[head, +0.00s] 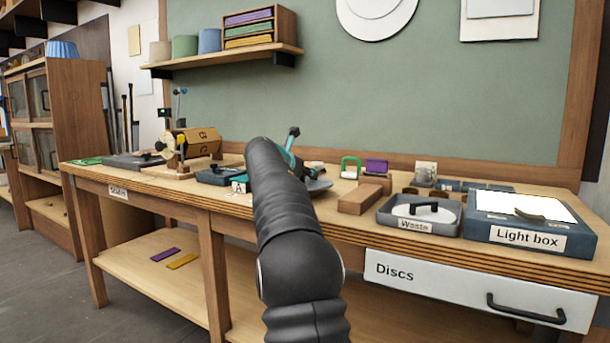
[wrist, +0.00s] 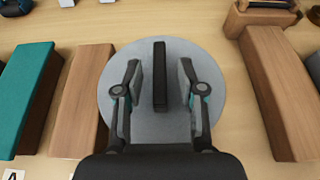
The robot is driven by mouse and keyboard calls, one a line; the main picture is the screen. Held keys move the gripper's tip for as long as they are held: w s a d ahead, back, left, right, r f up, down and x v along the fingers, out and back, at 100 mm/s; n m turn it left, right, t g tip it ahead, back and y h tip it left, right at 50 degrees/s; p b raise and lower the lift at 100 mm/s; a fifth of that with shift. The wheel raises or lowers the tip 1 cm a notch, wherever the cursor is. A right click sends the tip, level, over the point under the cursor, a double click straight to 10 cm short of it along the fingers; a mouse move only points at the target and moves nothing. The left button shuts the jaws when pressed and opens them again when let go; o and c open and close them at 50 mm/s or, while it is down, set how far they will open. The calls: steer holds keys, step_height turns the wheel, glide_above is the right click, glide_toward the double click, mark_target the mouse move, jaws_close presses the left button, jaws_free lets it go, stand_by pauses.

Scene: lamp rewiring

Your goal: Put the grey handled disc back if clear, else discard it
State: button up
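The grey handled disc (wrist: 212,95) lies flat in the wrist view, with a black bar handle (wrist: 160,110) standing across its middle. My gripper (wrist: 160,66) is open over it, one finger on each side of the handle with a gap on both sides. In the head view only an edge of the disc (head: 319,186) shows behind my arm. The Waste tray (head: 449,228) at the right holds a pale disc with a black handle (head: 424,208). The Light box (head: 480,222) has a lit white top with a dark curved piece (head: 529,216) on it.
Wooden blocks flank the disc on the left (wrist: 82,100) and right (wrist: 280,90). A teal-topped block (wrist: 25,85) stands further left. A white drawer marked Discs (head: 440,285) is shut below the bench top. A wooden winding device (head: 190,143) stands at the bench's left.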

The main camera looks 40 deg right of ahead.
steer(key=shift+r, duration=0.2)
steer(key=v, duration=1.2)
steer(key=shift+s, duration=0.1)
